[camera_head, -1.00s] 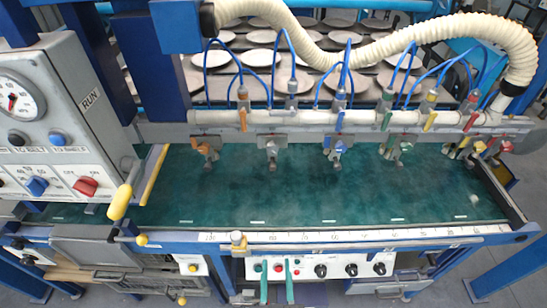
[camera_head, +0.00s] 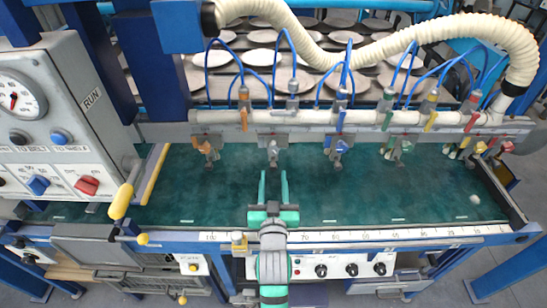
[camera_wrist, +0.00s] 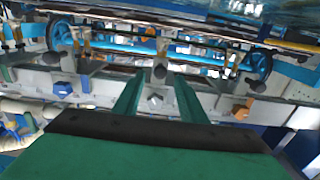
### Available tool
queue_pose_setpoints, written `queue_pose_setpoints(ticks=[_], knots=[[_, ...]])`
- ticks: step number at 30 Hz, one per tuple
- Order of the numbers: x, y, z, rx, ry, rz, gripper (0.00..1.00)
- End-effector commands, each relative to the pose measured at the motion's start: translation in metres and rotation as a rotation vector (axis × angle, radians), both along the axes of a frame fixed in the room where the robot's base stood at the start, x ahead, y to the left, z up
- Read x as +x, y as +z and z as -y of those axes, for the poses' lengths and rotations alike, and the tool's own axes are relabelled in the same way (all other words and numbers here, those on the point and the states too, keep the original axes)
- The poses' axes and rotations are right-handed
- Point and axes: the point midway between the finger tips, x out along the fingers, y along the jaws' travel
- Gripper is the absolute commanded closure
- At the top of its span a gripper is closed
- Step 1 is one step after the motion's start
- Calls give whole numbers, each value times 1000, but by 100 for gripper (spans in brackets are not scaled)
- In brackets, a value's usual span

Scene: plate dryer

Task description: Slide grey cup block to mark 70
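The grey cup block (camera_head: 273,152) hangs from the rail above the green belt, second from the left, between the orange and blue ones. The ruler strip (camera_head: 355,235) runs along the belt's front edge; its 70 lies right of the grey block. My gripper (camera_head: 273,175) is open over the belt, its two green fingers pointing at the grey block from the front. In the wrist view, a grey hexagonal part (camera_wrist: 155,99) shows between the spread fingers (camera_wrist: 158,85). Whether the fingers overlap the block in depth is unclear.
The orange cup block (camera_head: 207,150) is left of the grey one, and the blue cup block (camera_head: 337,150) is right. Green, yellow and red blocks stand farther right. The green belt (camera_head: 420,195) is mostly clear. A grey control box (camera_head: 60,120) stands at left.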

Motion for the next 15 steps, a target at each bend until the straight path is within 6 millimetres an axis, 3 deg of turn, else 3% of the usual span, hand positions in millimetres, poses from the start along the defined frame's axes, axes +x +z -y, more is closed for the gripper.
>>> queue_pose_setpoints(ticks=[15], knots=[[80, 1, 0, 1, 0, 2, 62]])
